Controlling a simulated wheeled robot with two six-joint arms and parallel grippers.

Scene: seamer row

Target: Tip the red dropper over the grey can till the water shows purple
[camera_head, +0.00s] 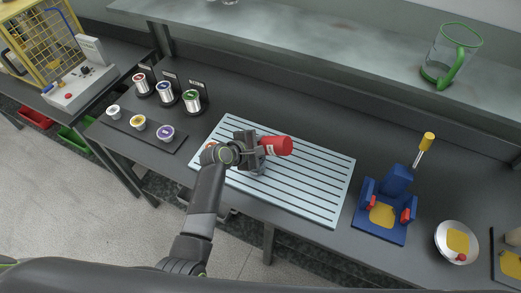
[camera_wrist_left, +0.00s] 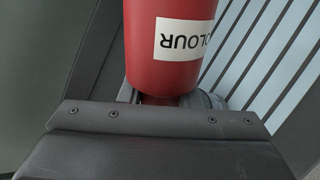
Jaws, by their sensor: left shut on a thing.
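The red dropper (camera_head: 275,146) is a red cylinder with a white label. My left gripper (camera_head: 252,150) is shut on it above the slatted light-blue board (camera_head: 310,190). In the head view the dropper lies tilted well over, its broad red end to the right. In the left wrist view the dropper (camera_wrist_left: 170,65) fills the top middle, with part of the word "COLOUR" on its label. I cannot clearly make out the grey can; a pale rounded edge shows behind the dropper in the wrist view. No water or purple colour in a can shows. My right gripper is not in view.
Several labelled cans (camera_head: 192,101) stand at the back left, with coloured discs on a dark strip (camera_head: 135,138) before them. A blue fixture (camera_head: 380,225) and a white bowl (camera_head: 457,232) are at right. A green-handled glass jug (camera_head: 452,55) stands on the shelf.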

